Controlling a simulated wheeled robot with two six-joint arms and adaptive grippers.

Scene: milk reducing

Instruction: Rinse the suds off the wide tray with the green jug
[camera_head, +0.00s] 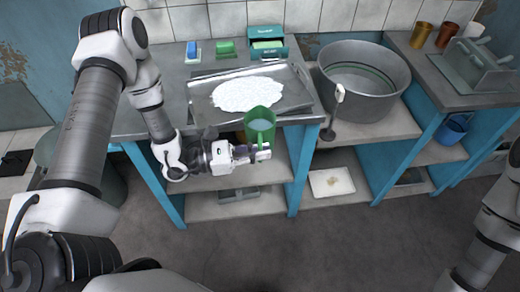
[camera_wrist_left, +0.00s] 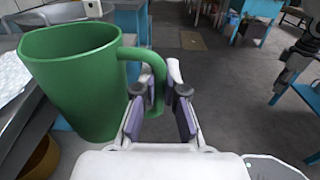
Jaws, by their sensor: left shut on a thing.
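The wide metal tray (camera_head: 296,97) lies on the counter with a broad white patch of suds (camera_head: 247,94) over its middle. The suds also show at the left edge of the left wrist view (camera_wrist_left: 10,75). The green jug (camera_head: 261,132) is upright at the tray's front edge; its inside looks pale, and I cannot tell how full it is. My left gripper (camera_head: 262,152) is shut on the jug's handle, which shows between the fingers in the left wrist view (camera_wrist_left: 152,88). Only part of my right arm shows, at the right edge; its gripper is out of view.
A large round metal tub (camera_head: 363,103) stands right of the tray. Behind the tray are a blue-and-white block (camera_head: 193,52), a green block (camera_head: 226,49) and a teal box (camera_head: 266,45). A yellowish container (camera_wrist_left: 40,158) sits below the jug. The floor in front is clear.

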